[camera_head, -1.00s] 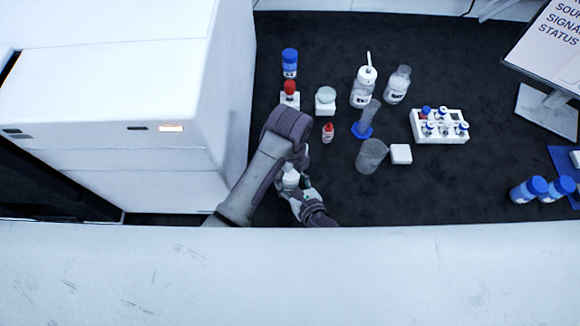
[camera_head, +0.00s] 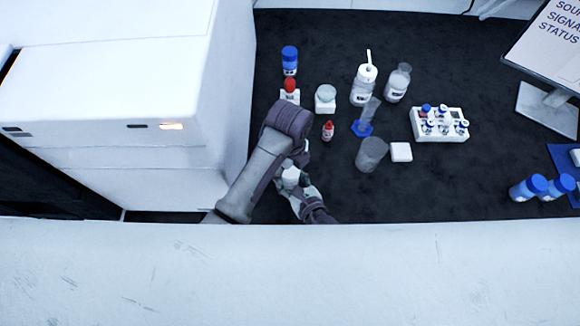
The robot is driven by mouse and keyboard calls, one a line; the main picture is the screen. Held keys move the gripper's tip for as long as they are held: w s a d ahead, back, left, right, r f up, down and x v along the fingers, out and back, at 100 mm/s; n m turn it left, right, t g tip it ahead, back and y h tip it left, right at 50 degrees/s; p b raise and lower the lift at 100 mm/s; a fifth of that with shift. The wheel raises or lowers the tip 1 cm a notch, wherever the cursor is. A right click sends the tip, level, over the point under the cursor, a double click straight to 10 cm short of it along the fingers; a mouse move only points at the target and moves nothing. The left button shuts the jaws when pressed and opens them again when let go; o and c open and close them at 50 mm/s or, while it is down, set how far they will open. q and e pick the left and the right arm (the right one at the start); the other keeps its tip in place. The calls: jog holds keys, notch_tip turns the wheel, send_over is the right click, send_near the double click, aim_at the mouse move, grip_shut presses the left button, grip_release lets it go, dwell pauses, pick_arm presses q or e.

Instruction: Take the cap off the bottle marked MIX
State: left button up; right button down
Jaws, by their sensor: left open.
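No label reading MIX is legible, so I cannot tell which bottle bears it. A small white-topped item (camera_head: 290,176), perhaps a capped bottle, shows beside my left gripper (camera_head: 300,187), partly hidden by the arm. The left gripper is low near the bench's front edge, its fingers apart; whether they stand around this item is unclear. Other bottles stand further back: a blue-capped one (camera_head: 290,60), a red-capped one (camera_head: 289,86), a small red one (camera_head: 328,131), a white spouted one (camera_head: 363,86) and a clear one (camera_head: 397,84). My right gripper is not in view.
A white instrument (camera_head: 150,130) borders the left. A white jar (camera_head: 325,99), blue-footed cylinder (camera_head: 363,128), clear beaker (camera_head: 371,155) and white block (camera_head: 401,152) stand mid-bench. A vial rack (camera_head: 440,136), blue-capped bottles (camera_head: 527,189) and sign (camera_head: 550,40) are right.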

pick_arm(q)
jog(key=shift+r, duration=1.9)
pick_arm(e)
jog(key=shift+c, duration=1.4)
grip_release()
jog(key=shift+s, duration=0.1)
